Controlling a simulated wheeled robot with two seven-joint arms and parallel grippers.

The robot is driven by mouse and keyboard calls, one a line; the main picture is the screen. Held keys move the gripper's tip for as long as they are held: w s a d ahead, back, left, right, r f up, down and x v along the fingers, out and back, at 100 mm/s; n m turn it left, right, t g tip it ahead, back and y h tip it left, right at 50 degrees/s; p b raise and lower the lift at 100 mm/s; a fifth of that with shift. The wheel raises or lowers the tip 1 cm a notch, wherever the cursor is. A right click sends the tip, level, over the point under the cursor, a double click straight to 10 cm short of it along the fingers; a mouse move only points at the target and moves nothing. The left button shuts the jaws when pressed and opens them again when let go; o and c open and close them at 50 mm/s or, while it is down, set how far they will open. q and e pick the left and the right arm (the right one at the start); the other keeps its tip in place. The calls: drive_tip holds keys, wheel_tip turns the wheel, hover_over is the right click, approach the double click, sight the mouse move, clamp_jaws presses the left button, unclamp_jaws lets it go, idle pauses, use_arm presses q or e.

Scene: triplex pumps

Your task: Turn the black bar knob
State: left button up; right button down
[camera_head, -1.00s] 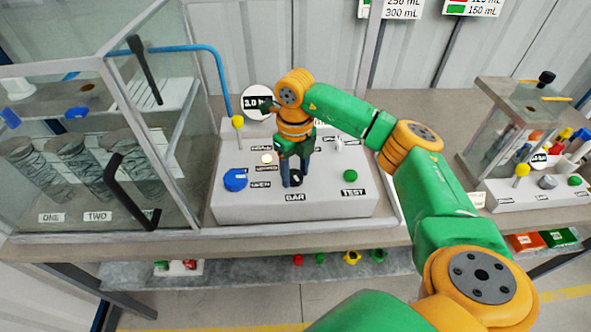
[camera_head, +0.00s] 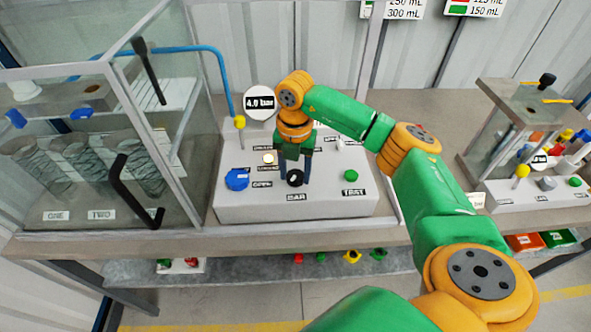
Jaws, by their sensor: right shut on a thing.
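The black bar knob (camera_head: 295,178) sits on the white control box (camera_head: 240,210), just above the BAR label (camera_head: 297,197). My right gripper (camera_head: 295,180) points down over it, with its blue-grey fingers shut on the knob from either side. The gauge (camera_head: 260,101) behind the box reads 4.0 bar. My left gripper is not in view.
A blue knob (camera_head: 237,179), a green button (camera_head: 351,175) and a yellow-topped lever (camera_head: 240,122) are on the same box. A glass cabinet (camera_head: 80,200) stands close on the left. A smaller glass unit (camera_head: 510,130) stands on the right.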

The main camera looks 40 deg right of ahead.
sight(295, 176)
drive_tip(key=shift+w+r+m, duration=0.15)
drive_tip(key=shift+m, duration=1.45)
drive_tip(key=shift+c, duration=1.3)
unclamp_jaws()
wheel_tip(295, 176, up, 6)
drive_tip(key=shift+r+b, duration=0.1)
drive_tip(key=shift+b, duration=0.65)
drive_tip(key=shift+r, duration=0.35)
drive_tip(key=shift+f, duration=0.1)
